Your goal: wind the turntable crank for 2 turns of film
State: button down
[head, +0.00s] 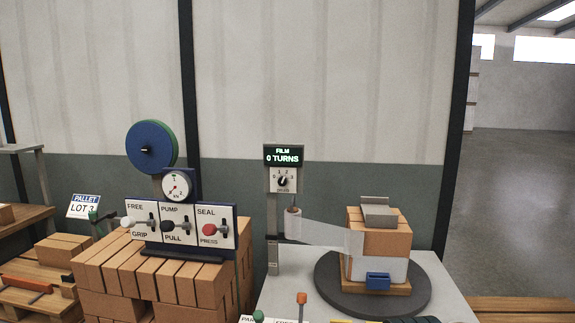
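The dark round turntable (329,287) sits on a light grey table (272,297) at the right. It carries a brick stack (392,241) partly wrapped in pale film, with a grey piece (377,214) on top and a blue part (377,280) at its front. A band of film runs from the film roll (293,224) to the stack. The display (283,155) above reads "FILM 0 TURNS", over a dial (283,180) with a black pointer knob. An orange-topped upright handle (301,299) shows at the front; whether it is the crank is unclear. My gripper is not in view.
A green knob (258,316) and cut-off signs show at the bottom edge. Open floor (525,200) lies far right.

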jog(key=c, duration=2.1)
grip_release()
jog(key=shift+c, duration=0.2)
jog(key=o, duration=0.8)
